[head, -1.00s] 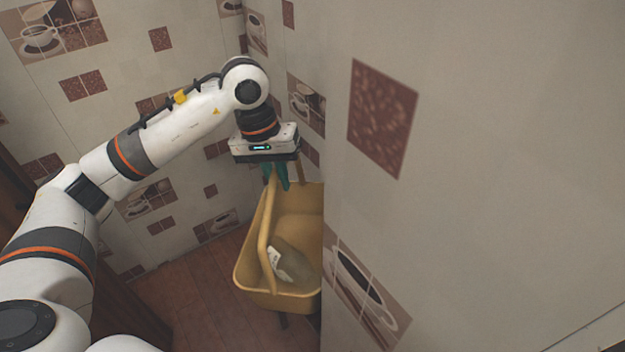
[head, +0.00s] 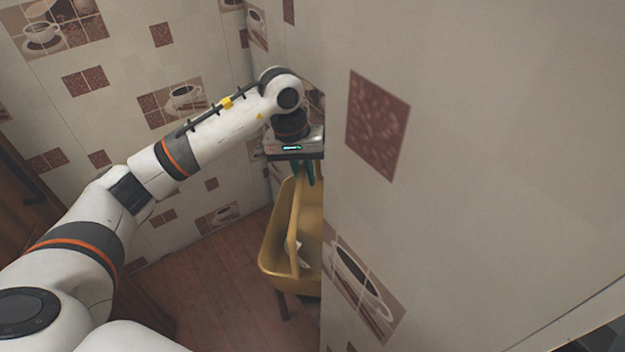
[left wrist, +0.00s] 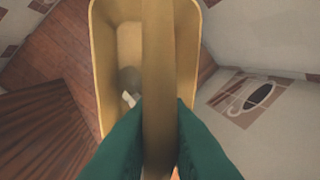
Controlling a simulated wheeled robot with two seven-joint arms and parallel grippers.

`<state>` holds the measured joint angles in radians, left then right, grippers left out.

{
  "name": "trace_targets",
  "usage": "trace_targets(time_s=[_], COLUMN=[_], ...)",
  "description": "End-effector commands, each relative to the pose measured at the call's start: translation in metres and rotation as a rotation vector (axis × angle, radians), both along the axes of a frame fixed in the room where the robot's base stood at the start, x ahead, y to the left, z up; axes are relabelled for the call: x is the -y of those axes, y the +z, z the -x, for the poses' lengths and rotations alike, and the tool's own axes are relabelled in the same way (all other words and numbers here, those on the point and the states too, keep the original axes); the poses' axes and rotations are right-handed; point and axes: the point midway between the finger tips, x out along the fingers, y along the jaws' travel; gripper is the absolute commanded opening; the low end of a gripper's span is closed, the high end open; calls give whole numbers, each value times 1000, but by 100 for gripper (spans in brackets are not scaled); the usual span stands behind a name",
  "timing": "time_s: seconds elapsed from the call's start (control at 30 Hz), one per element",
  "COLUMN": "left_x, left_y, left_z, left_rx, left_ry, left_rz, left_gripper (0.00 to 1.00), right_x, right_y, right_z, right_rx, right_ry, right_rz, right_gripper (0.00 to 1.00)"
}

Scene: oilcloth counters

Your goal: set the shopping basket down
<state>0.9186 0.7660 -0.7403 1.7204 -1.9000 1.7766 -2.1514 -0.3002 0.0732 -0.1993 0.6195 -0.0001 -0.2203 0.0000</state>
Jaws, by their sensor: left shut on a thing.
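The yellow shopping basket (head: 272,250) hangs below my left gripper (head: 310,172), partly hidden by the wall corner on its right in the head view. The green fingers of my left gripper are shut on the basket's handle. In the left wrist view, the handle runs upright between the fingers (left wrist: 158,125), with the basket's rim (left wrist: 97,50) around it. A small item with a white label (left wrist: 130,98) lies inside the basket. Wooden legs of something show under the basket in the head view, and I cannot tell whether the basket touches it. My right gripper is not in view.
A tiled wall corner (head: 480,150) fills the right of the head view, close beside the basket. Another tiled wall (head: 120,120) stands behind my left arm. Bare wooden floor (head: 220,290) shows left of the basket. A brown wooden front (head: 25,205) stands at far left.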

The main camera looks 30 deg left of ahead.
Motion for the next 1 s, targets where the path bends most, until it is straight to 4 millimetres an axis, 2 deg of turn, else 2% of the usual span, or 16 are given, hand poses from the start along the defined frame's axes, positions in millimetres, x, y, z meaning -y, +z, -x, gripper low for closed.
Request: trace_targets(time_s=[0.27,0.33,0.57,0.6,0.7,0.73,1.0], left_x=[1,3,3,2,3,2,2], left_y=[-30,-33,-40,-42,-41,-41,-39], left_z=[0,-3,-4,-3,-3,-3,-4], left_rx=[2,3,3,0,0,0,1], left_ry=[-1,-2,-2,-3,-3,-3,-1], left_rz=[5,5,0,-1,-1,-1,0], left_gripper=[0,0,0,18,34,36,36], right_x=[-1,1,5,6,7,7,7], right_y=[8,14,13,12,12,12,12], right_z=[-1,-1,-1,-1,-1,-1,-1], right_rx=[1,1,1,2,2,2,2], right_ry=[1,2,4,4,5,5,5], right_rz=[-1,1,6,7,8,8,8], right_gripper=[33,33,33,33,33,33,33])
